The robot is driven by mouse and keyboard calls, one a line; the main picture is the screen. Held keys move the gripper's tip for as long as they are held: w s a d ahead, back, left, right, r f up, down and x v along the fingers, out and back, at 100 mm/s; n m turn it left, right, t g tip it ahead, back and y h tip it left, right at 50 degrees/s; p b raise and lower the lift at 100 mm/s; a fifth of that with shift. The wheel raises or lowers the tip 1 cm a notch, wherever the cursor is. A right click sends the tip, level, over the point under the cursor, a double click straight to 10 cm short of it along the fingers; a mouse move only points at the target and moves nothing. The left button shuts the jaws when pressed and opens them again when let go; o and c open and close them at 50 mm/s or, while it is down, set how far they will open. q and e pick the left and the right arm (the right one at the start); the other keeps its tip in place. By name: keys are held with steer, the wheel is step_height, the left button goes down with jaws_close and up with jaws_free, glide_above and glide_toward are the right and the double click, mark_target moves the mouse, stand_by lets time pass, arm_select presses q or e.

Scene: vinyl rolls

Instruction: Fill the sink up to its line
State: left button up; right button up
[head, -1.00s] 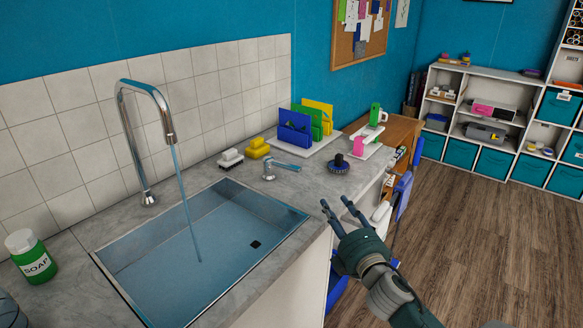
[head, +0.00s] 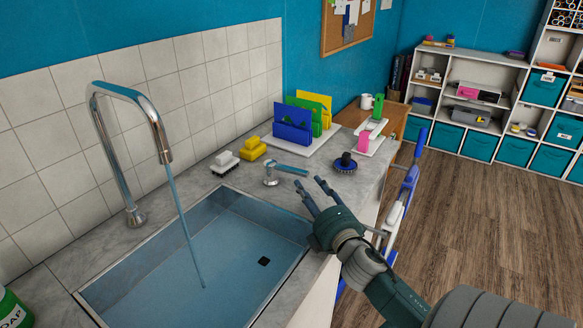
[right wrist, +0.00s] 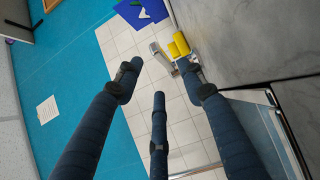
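The sink (head: 285,238) is set in the grey counter and looks blue inside; I cannot make out the water level or a fill line. Water (head: 181,217) runs in a thin stream from the curved chrome faucet (head: 98,120). The tap handle (head: 270,177), a short post with a blue-grey lever pointing right, stands behind the sink's back right corner. My right gripper (head: 309,183) is open and empty, just right of and in front of the handle, apart from it. The handle shows beyond the fingers in the right wrist view (right wrist: 160,54). My left gripper is out of view.
A white brush (head: 224,162) and yellow sponges (head: 252,148) sit left of the handle. A round blue scrubber (head: 345,163) lies to its right. A rack with coloured boards (head: 293,123) stands behind. A soap bottle (head: 12,310) is at front left.

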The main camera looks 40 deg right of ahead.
mark_target(300, 173)
steer(key=x, duration=0.4)
steer(key=shift+w+d+r+p, duration=0.15)
steer(key=shift+d+r+p, duration=0.05)
steer(key=shift+r+p, duration=0.1)
steer(key=x, duration=0.4)
steer(key=shift+w+d+f, duration=0.1)
steer(key=shift+w+f, duration=0.05)
steer(key=shift+w, duration=0.15)
steer(key=shift+w+d+f, duration=0.1)
steer(key=shift+w, duration=0.15)
jaws_close()
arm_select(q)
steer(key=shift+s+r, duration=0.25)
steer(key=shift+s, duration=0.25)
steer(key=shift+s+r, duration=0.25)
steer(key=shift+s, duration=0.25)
